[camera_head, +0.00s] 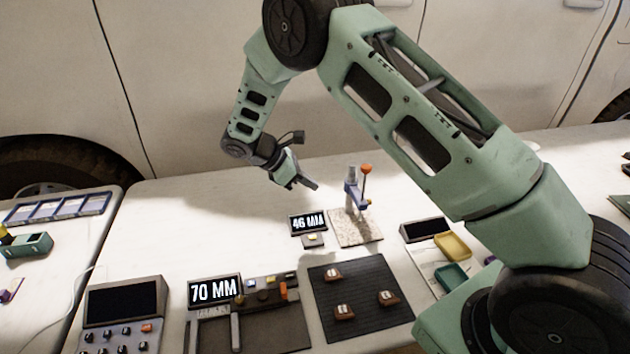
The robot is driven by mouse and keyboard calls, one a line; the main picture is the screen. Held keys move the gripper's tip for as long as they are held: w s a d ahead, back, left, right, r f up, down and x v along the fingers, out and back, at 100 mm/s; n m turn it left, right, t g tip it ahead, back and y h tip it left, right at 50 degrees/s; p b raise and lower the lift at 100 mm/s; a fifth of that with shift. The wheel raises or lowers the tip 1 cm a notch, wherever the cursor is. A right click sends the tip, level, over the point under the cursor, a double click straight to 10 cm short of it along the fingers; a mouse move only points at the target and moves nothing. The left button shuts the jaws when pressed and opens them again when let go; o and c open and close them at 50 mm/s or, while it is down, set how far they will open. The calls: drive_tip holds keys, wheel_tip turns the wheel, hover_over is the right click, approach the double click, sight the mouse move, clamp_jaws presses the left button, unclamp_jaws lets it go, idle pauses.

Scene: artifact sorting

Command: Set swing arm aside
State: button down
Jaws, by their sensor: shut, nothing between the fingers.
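My gripper (312,186) is shut and empty, held above the white table behind and left of a small stand. The stand has a blue and grey post (351,190) on a speckled stone plate (357,232), with an upright rod topped by an orange knob (366,169). A dark fixture (265,332) at the front has a grey bar (235,333) and an orange handle (284,291). I cannot tell for sure which of these parts is the swing arm. The gripper appears apart from the stand.
A "46 MM" display (308,223) and a "70 MM" display (214,291) stand on the table. A dark mat (360,325) holds three brown pieces. Yellow (453,246) and green (452,278) trays lie right. A control box (124,305) stands front left. The table's back left is clear.

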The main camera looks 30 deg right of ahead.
sight(358, 198)
drive_tip(key=s+d+f+p, duration=0.2)
drive_tip(key=d+f, duration=0.3)
drive_tip(key=d, duration=0.4)
drive_tip(key=shift+s+f+p, duration=0.2)
drive_tip(key=shift+s+p, duration=0.1)
drive_tip(key=shift+p, duration=0.2)
